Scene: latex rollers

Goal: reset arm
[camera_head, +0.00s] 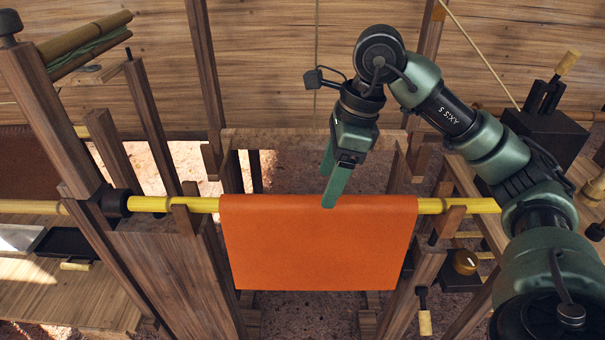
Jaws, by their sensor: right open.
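My right arm comes in from the right side of the head view. Its green right gripper (334,184) points down, open, with nothing seen between its fingers. The fingertips overlap the top edge of an orange sheet (318,245) in the picture; I cannot tell whether they touch it. The orange sheet hangs flat over a yellow pole (160,204) that lies level across wooden supports. My left arm and left gripper are not in this view.
A wooden post frame (165,260) stands left of the sheet. Rolled poles (88,40) sit at the upper left. A dark tray (66,242) lies on a wooden bench at the left. A dark block with a handle (545,125) stands at the right. A plank wall closes the back.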

